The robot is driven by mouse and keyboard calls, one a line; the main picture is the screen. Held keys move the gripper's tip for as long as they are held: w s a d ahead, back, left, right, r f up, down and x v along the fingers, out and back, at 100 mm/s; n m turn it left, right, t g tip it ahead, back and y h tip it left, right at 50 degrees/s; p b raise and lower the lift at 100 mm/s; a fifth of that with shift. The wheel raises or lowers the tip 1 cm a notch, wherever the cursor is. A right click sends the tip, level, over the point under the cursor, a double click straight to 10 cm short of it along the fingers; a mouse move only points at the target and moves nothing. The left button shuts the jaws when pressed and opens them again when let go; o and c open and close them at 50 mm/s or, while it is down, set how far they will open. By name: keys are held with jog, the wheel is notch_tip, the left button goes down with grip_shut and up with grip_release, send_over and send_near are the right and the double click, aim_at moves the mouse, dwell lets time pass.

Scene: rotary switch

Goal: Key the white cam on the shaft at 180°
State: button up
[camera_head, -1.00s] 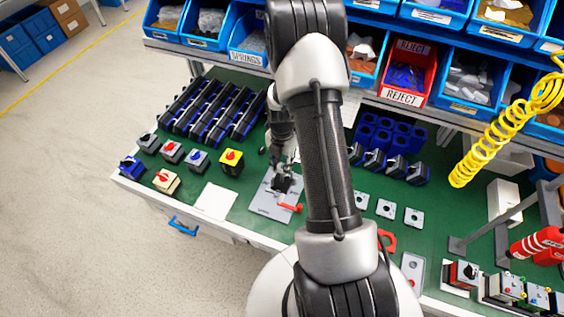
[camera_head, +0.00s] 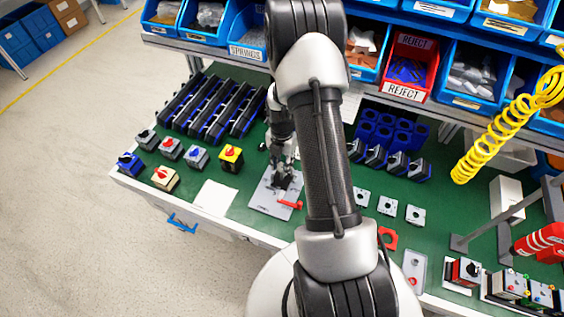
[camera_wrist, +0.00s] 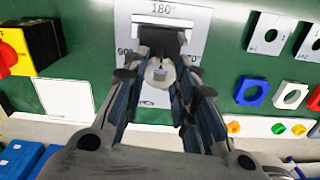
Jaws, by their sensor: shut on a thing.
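My gripper (camera_wrist: 160,80) is shut on the white cam (camera_wrist: 153,80), which shows between the two fingertips in the wrist view. A small square shows in the cam's middle; I cannot tell whether it is an open bore or the shaft's end. In the head view my gripper (camera_head: 284,163) is over the plate (camera_head: 262,200), partly covered by my arm.
A red lever (camera_head: 291,205) lies at the plate's right edge. A white sheet (camera_head: 215,198) and a yellow switch box (camera_head: 231,158) are to the left. Blue, white and red rings (camera_wrist: 251,91) lie right in the wrist view. Blue bins and a red reject bin (camera_head: 407,68) line the back.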

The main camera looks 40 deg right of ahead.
jog(key=shift+f+b, duration=0.6)
jog(key=shift+f, duration=0.25)
jog(key=o, duration=0.8)
notch_tip(320, 180, up, 12)
